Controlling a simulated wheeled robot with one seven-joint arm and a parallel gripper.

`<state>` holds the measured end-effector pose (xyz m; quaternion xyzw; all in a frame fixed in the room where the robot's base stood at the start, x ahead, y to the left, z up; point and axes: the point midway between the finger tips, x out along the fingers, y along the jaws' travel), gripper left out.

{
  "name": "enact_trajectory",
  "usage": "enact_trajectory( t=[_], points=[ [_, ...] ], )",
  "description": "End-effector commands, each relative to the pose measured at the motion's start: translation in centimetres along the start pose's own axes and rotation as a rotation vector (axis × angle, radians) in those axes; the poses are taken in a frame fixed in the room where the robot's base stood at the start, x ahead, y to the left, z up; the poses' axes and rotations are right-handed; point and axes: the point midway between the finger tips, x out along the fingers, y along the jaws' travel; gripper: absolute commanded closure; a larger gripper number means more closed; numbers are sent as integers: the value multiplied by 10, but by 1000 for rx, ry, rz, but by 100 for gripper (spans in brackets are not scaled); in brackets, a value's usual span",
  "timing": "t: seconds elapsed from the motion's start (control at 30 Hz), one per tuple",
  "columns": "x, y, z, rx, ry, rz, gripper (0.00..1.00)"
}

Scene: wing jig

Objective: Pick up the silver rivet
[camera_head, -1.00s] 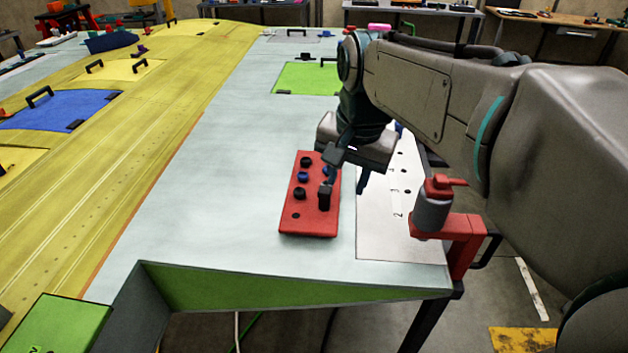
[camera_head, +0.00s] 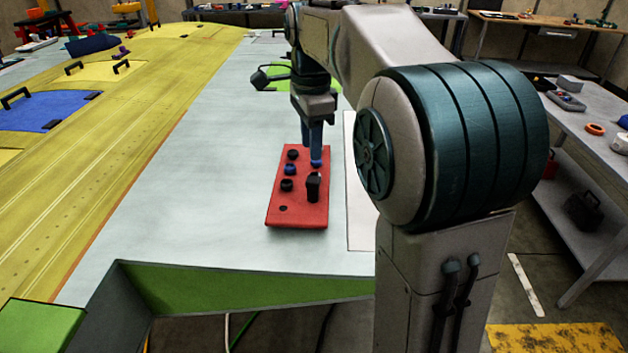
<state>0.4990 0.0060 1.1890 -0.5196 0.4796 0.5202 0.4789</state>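A red block (camera_head: 297,212) lies on the pale wing surface and holds several small black and blue pieces. A black piece (camera_head: 292,154), a blue piece (camera_head: 290,169) and another black piece (camera_head: 287,185) line its left side, with a dark empty-looking hole in front. A taller black piece (camera_head: 313,187) stands on the right side. I cannot make out a silver rivet. My gripper (camera_head: 311,153) points down at the block's back right, its blue-grey fingers by a small blue piece (camera_head: 316,163). Whether they touch it or are open is unclear.
A white panel (camera_head: 360,200) lies right of the block, partly hidden by my arm. Pale wing surface (camera_head: 200,190) is clear to the left. A grey side table (camera_head: 590,130) with tools stands at the right. The wing's front edge is close below.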

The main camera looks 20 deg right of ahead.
Motion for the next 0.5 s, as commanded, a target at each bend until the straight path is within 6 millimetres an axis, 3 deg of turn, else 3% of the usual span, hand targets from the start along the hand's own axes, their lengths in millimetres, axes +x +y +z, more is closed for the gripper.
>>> enact_trajectory(
  t=[0.3,0.5],
  points=[
    [28,0,-2,-1,0,1,65],
    [58,-2,-7,-1,0,3,65]
  ],
)
